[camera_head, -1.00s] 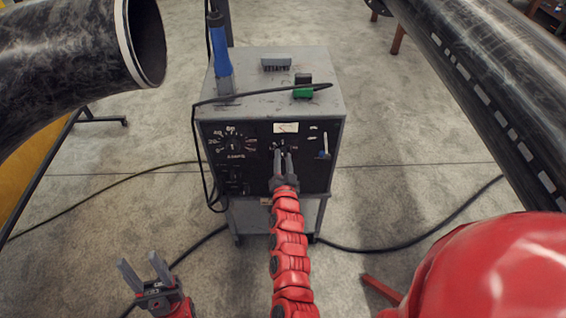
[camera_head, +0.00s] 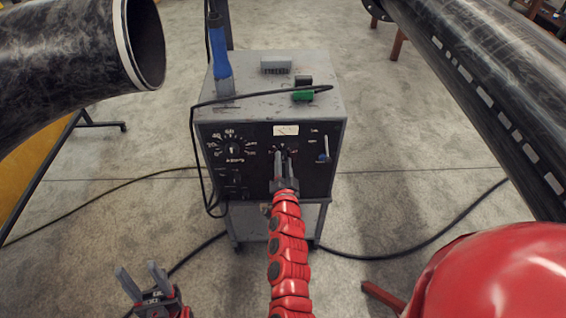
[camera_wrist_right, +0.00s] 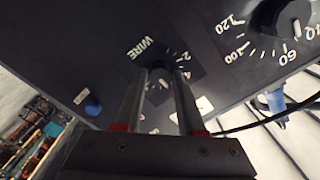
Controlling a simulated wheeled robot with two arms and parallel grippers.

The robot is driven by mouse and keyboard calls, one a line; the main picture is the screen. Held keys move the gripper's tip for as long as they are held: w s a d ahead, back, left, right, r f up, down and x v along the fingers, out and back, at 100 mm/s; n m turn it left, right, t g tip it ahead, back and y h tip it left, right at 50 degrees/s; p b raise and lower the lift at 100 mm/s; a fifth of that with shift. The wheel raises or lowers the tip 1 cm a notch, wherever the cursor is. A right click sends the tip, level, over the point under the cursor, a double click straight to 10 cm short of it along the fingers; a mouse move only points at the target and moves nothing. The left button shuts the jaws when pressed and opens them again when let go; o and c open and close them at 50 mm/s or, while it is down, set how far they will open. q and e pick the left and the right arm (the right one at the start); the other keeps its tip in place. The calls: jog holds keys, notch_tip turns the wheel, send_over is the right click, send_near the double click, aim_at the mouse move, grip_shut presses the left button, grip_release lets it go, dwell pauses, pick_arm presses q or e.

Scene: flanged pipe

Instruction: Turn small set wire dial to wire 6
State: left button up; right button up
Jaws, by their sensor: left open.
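The small set wire dial (camera_wrist_right: 160,84) is on the black front panel of the grey machine, below the word WIRE in the right wrist view. Numbers 2 and 4 show beside it, but the fingers hide much of the scale. I cannot read which number it points to. My right gripper (camera_head: 284,157) reaches up to it, and its fingers (camera_wrist_right: 161,75) stand on either side of the dial with a gap between them. I cannot tell whether they press on it. My left gripper (camera_head: 140,277) is open and empty at the lower left, away from the machine.
A larger numbered dial (camera_head: 233,148) is left of the small one. A meter (camera_head: 286,129) sits above it and a blue-tipped switch (camera_head: 323,157) to the right. A black cable (camera_head: 195,140) hangs over the machine's left side. Large pipes fill both upper corners.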

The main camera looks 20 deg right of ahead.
jog(key=o, duration=0.3)
jog(key=shift+s+a+f, duration=0.1)
jog(key=shift+s+a, duration=0.05)
jog(key=shift+s, duration=0.15)
jog(key=v, duration=1.6)
jog(key=shift+s, duration=0.35)
